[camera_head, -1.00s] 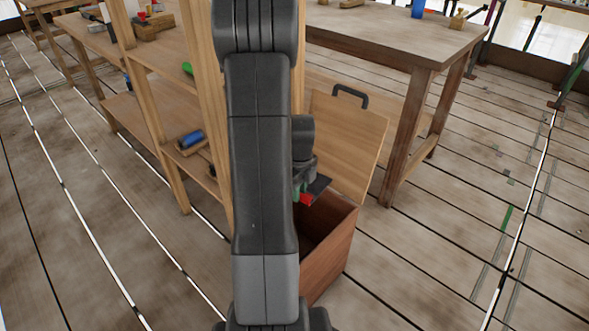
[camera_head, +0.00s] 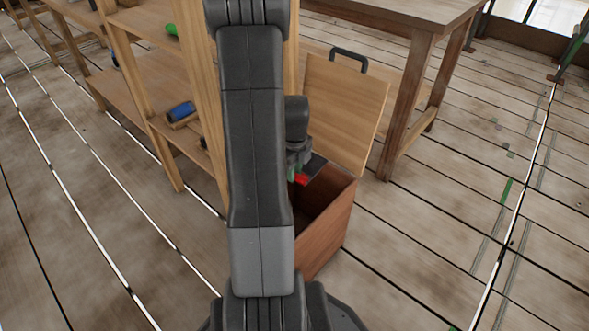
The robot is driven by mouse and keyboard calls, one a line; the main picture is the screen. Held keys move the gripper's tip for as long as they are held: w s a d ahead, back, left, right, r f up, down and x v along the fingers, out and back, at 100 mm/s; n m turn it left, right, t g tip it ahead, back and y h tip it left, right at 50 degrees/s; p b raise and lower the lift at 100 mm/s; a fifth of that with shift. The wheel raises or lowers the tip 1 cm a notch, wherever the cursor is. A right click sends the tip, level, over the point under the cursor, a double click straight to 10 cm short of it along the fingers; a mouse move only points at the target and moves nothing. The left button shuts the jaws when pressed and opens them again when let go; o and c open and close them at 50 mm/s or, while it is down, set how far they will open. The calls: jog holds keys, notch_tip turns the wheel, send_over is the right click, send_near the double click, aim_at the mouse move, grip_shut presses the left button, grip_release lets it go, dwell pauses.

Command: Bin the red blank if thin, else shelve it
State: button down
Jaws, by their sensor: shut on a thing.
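My gripper (camera_head: 299,172) shows just right of my arm, partly hidden by it. It is shut on the red blank (camera_head: 301,180), a small red piece at its tip; how thick it is cannot be told. The blank is over the open mouth of a reddish-brown wooden bin (camera_head: 328,232). The bin's pale lid (camera_head: 345,112) with a dark handle stands raised at the back. Wooden shelves (camera_head: 140,75) stand at the left; my arm covers part of them and of the bin.
A blue cylinder (camera_head: 181,111) lies in a small wooden holder on the lower shelf. A green object (camera_head: 171,29) is on a higher shelf. A wooden table (camera_head: 400,16) stands behind the bin, its leg close to the lid. The plank floor at the right is mostly clear.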

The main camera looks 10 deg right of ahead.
jog(key=shift+r, duration=0.1)
jog(key=c, duration=1.2)
grip_release()
jog(key=shift+o, duration=0.2)
notch_tip(320, 180, up, 14)
jog(key=p, duration=0.5)
notch_tip(320, 180, down, 14)
jog(key=b, duration=0.5)
notch_tip(320, 180, up, 4)
jog(key=p, duration=0.3)
